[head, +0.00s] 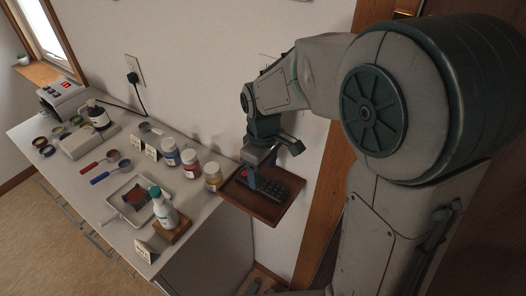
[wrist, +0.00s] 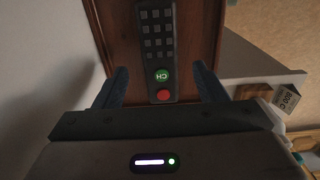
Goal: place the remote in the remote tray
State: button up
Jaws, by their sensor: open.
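The remote (head: 283,186) is dark with rows of dark buttons, and it lies on the brown wooden tray (head: 261,207) at the right end of the counter. In the wrist view the remote (wrist: 156,40) shows a green CH button and a red button at its near end, with the tray's wooden surface (wrist: 113,22) around it. My gripper (head: 262,185) is over the tray at the remote's near end. In the wrist view my gripper's fingers (wrist: 160,80) are apart, one on each side of the remote, with gaps between. Finger contact with the tray cannot be told.
Paint jars (head: 213,176) stand just left of the tray. The wall is close behind.

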aim_at(264, 184)
notch_tip(264, 184, up, 8)
jog(key=s+d+f+m+t, duration=0.1)
jog(key=s+d+m+t, duration=0.2)
jog(key=s+d+m, duration=0.7)
jog(key=s+d, duration=0.1)
jog(key=s, duration=0.1)
jog(key=shift+s+f, duration=0.15)
jog(key=shift+s, duration=0.15)
